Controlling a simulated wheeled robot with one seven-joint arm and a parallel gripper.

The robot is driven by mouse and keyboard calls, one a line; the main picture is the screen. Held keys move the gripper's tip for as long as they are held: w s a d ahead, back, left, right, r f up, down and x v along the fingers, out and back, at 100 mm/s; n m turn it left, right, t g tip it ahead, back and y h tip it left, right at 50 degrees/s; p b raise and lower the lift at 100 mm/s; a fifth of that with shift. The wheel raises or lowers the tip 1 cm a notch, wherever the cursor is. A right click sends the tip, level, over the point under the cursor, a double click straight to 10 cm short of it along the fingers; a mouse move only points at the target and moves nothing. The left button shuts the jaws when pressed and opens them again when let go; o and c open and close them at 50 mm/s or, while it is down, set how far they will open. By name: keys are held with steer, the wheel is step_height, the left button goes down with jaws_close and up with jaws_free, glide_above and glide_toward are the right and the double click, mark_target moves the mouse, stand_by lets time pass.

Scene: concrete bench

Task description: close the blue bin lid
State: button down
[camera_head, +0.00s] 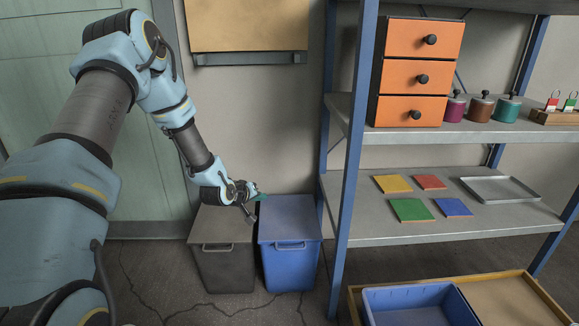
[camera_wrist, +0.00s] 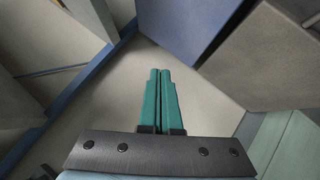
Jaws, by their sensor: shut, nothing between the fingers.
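The blue bin (camera_head: 289,267) stands on the floor beside the shelf, its handle facing front. Its lid (camera_head: 290,217) looks flat across the top; I cannot make out any gap. My gripper (camera_head: 262,197) is at the back left corner of this lid, near the wall. Whether it touches the lid I cannot tell. In the wrist view its teal fingers (camera_wrist: 158,85) are together with nothing between them. A blue surface of the bin (camera_wrist: 185,25) shows beyond them.
A grey bin (camera_head: 224,268) stands close on the left of the blue bin; it also shows in the wrist view (camera_wrist: 265,60). A blue shelf post (camera_head: 350,150) rises close on the right. A low tray with a blue box (camera_head: 410,299) lies at lower right. Floor in front is clear.

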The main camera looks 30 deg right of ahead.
steer(key=s+d+r+m+g+y+p, duration=0.15)
steer(key=d+r+y+p, duration=0.25)
steer(key=r+p, duration=0.5)
steer(key=s+d+r+m+g+y+p, duration=0.1)
steer(key=s+d+r+g+y+p, duration=0.15)
steer(key=d+r+p, duration=0.45)
step_height(320, 180, down, 10)
steer(key=w+a+p, duration=0.1)
steer(key=p, duration=0.2)
steer(key=shift+w+a+f+t+y+p, duration=0.25)
steer(key=shift+w+a+t+y+p, duration=0.1)
steer(key=shift+y, duration=0.1)
steer(key=shift+s+f, duration=0.15)
